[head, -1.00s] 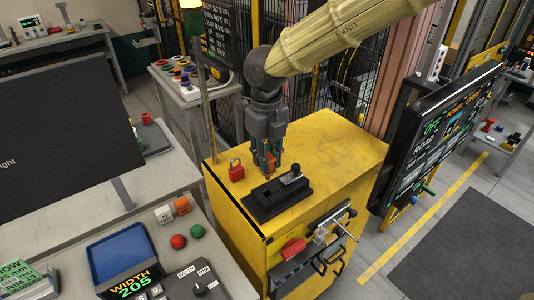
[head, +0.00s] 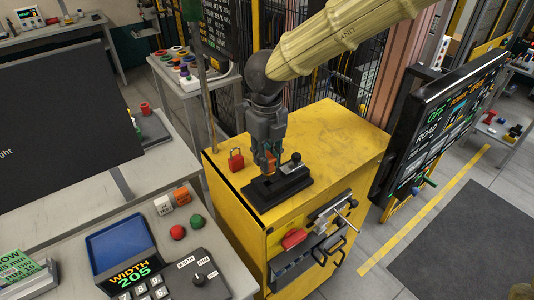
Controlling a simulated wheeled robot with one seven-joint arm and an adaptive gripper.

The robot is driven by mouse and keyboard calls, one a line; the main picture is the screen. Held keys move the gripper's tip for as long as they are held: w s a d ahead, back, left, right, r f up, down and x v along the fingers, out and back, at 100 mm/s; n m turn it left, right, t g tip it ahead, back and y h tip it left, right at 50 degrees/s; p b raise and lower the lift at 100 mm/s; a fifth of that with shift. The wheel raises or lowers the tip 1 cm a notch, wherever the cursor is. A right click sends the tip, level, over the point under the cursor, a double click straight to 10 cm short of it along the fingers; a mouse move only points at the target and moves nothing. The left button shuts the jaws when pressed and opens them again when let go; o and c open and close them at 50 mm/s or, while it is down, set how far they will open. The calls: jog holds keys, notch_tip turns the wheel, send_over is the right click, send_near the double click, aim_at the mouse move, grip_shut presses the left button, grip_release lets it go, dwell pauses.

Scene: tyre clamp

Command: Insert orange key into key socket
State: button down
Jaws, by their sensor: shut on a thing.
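The orange key (head: 270,165) is held between the fingers of my gripper (head: 269,168), pointing down. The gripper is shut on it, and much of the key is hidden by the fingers. The key socket (head: 264,192) is a black block on top of the yellow cabinet. The gripper and key are right over the left part of this block, very close to its top. I cannot tell whether the key touches the block or has entered it. A black knob (head: 296,158) stands at the block's right end.
A red padlock (head: 236,159) stands on the yellow cabinet (head: 340,135) just left of my gripper. A monitor (head: 440,130) stands to the right. A desk with a blue-screened panel (head: 120,245) is at the lower left. The cabinet top's right side is clear.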

jog(key=shift+f+b, duration=0.4)
jog(key=shift+f, duration=1.7)
jog(key=shift+f, duration=0.15)
jog(key=c, duration=1.2)
grip_release()
